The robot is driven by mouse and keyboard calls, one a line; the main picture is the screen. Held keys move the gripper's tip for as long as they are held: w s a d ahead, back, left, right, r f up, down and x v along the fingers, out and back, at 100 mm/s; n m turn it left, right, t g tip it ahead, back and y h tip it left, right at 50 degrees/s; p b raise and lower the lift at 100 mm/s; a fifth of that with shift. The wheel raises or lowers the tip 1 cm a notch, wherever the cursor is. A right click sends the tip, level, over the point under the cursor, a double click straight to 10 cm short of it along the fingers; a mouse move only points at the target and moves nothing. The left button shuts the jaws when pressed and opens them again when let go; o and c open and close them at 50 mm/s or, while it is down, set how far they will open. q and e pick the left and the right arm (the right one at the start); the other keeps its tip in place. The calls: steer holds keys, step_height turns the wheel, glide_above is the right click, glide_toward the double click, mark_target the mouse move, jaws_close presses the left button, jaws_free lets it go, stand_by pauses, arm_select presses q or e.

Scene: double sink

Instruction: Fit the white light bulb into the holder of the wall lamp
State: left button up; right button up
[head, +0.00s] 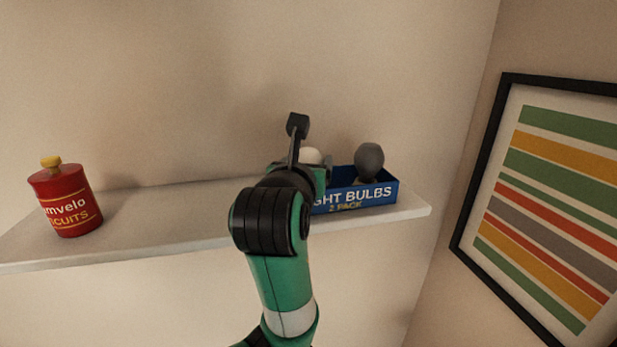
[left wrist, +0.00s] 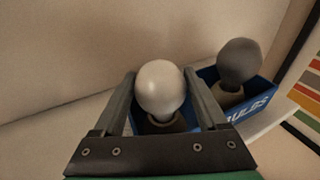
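The white light bulb (left wrist: 160,88) stands upright in the blue light-bulb box, its dark base low in the box. In the head view only the top of the white bulb (head: 312,155) shows behind my left gripper (head: 312,164). In the left wrist view the two fingers of my left gripper (left wrist: 161,72) are apart, one on each side of the white bulb. A narrow gap seems to show beside the bulb, though contact is hard to judge. The wall lamp and its holder are not in view. My right gripper is not in view.
A grey bulb (head: 369,160) stands in the right part of the blue box (head: 362,197), close to my left gripper. The box sits on a white wall shelf (head: 160,220). A red biscuit tin (head: 66,204) stands at the shelf's left. A framed striped picture (head: 545,200) hangs on the right wall.

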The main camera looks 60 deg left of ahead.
arm_select(q)
steer(key=c, duration=0.4)
step_height(320, 180, up, 28)
